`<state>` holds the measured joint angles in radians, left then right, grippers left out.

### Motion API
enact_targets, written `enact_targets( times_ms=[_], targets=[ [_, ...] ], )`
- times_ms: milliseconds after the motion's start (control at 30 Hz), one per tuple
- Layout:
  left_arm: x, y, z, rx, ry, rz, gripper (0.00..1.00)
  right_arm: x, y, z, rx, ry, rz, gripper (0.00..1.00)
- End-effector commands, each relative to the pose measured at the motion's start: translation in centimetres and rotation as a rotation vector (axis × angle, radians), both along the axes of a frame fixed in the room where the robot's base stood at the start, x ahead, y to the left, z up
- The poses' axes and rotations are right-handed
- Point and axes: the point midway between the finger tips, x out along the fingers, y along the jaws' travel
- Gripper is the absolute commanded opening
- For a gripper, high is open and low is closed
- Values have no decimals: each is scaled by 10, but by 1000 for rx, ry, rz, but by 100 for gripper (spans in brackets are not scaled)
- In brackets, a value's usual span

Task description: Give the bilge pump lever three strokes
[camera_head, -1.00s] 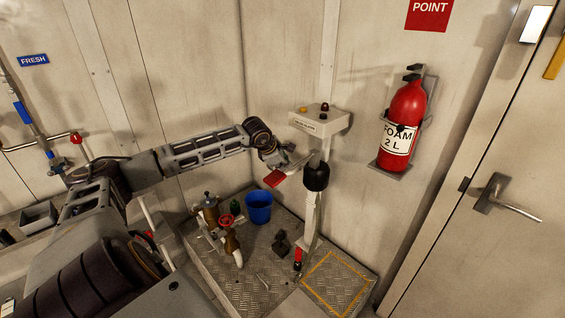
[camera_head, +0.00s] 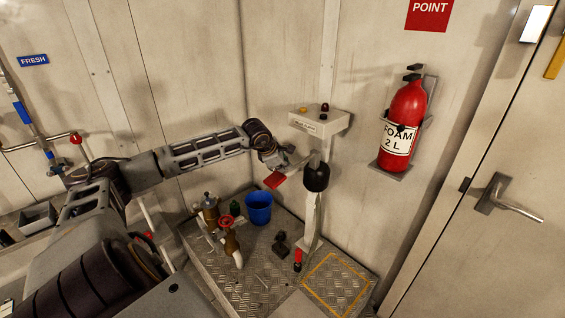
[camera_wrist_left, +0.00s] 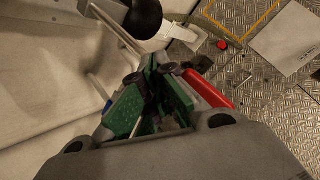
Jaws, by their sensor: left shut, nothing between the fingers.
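A pale post with a black rounded top (camera_head: 316,177) stands on the checkered metal floor plate in the head view. The black top also shows in the left wrist view (camera_wrist_left: 143,18). A thin pale bar (camera_wrist_left: 118,32) runs beside it, close to my fingers; I cannot tell if it is the pump lever. My left gripper (camera_head: 284,164) is just left of the black top. Its green-padded fingers (camera_wrist_left: 158,88) are shut and empty. Whether they touch the bar is unclear. A red piece (camera_head: 275,180) hangs by the gripper. My right gripper is out of view.
A white control box (camera_head: 319,119) is on the wall just above the gripper. A blue bucket (camera_head: 259,208) and brass valve pipework stand lower left. A red-handled item (camera_head: 298,254) stands near the post's foot. A fire extinguisher (camera_head: 402,125) hangs at the right.

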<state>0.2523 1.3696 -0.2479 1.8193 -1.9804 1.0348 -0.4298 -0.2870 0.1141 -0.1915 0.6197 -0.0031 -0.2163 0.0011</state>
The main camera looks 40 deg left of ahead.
Motion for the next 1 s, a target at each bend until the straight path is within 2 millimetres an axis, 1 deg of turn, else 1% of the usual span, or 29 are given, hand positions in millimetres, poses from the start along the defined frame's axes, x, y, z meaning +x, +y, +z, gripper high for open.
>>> enact_targets(
  times_ms=[33,267,1000],
  targets=[
    [-1,0,-3,-1,5,0,0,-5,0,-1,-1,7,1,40],
    [-1,0,-1,0,4,0,0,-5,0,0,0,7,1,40],
    [4,-1,25,-1,2,0,0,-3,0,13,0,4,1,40]
  ],
)
